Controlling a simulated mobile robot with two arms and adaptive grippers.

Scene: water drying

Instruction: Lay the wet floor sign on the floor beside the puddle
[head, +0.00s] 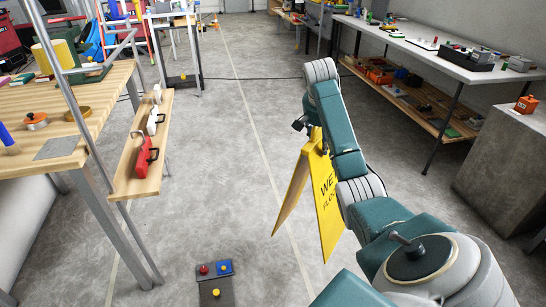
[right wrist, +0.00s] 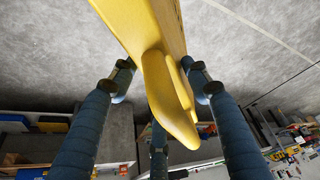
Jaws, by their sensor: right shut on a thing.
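The yellow wet floor sign (head: 325,195) hangs below my right gripper (head: 312,127) in the head view, its two panels spread apart at the bottom. Part of its lettering is hidden behind my right arm. In the right wrist view, the blue fingers of my right gripper (right wrist: 160,78) close around the top of the sign (right wrist: 160,95). The sign looks upright; I cannot tell whether its lower edges touch the floor. No puddle can be made out on the grey floor (head: 225,170). My left gripper is out of view.
A wooden workbench (head: 100,105) with a lower shelf (head: 130,170) stands at the left. A white table (head: 430,50) and a concrete block (head: 500,165) stand at the right. A dark panel with coloured knobs (head: 214,292) is at the bottom. The middle floor is clear.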

